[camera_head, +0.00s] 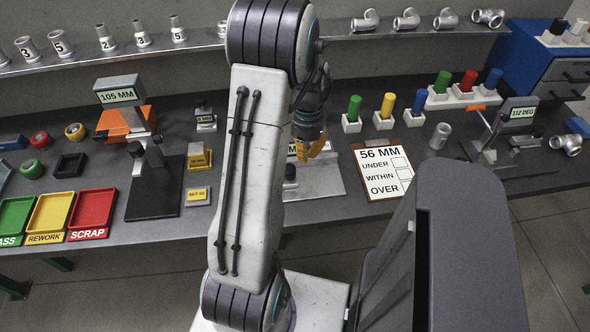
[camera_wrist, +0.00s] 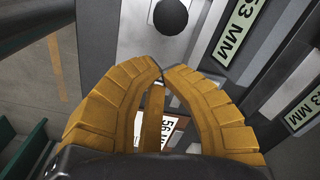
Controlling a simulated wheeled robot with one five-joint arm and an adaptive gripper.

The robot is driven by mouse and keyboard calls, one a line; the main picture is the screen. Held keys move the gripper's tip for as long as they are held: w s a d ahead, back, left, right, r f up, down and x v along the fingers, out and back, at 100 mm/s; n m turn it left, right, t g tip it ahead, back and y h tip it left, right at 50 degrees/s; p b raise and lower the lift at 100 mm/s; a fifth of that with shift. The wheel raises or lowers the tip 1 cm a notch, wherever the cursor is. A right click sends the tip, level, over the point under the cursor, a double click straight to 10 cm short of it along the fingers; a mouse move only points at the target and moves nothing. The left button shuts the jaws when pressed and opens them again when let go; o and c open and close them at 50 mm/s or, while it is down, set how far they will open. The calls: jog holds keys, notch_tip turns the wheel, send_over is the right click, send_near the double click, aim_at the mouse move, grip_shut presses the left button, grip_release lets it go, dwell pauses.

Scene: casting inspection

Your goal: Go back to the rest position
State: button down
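My gripper (camera_head: 316,150) hangs over the grey bench, partly hidden behind my arm in the head view. In the wrist view its yellow fingers (camera_wrist: 162,72) curve in and their tips meet or nearly meet. Nothing shows held between them. Below them is a gauge stand with a black knob (camera_wrist: 171,15) and a display reading 53 MM (camera_wrist: 238,30). Part of the 56 MM card (camera_wrist: 172,130) shows through the gap between the fingers.
The 56 MM card (camera_head: 384,170) lies right of the gripper. Green, yellow and red trays (camera_head: 91,209) stand at the left. A 105 MM gauge (camera_head: 120,95) and a 112 DEG gauge (camera_head: 519,113) stand on the bench. A shelf (camera_head: 220,40) with castings runs behind.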

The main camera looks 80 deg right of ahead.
jog(key=shift+r+p, duration=0.35)
jog(key=shift+r, duration=0.45)
jog(key=a+n+y, duration=0.3)
jog(key=a+n, duration=0.4)
jog(key=a, duration=0.4)
jog(key=w+a+r+n+t+h, duration=0.1)
jog(key=w+a+r+n, duration=0.4)
jog(key=a, duration=0.4)
jog(key=w+a+r+n+t+h, duration=0.1)
jog(key=w+a+r+n, duration=0.4)
jog(key=w+a+n, duration=0.2)
jog(key=w+a+r+n+t+h, duration=0.1)
jog(key=w+a+r+n, duration=0.4)
jog(key=a, duration=0.7)
jog(key=shift+w+n+t, duration=0.5)
jog(key=shift+w+n, duration=0.3)
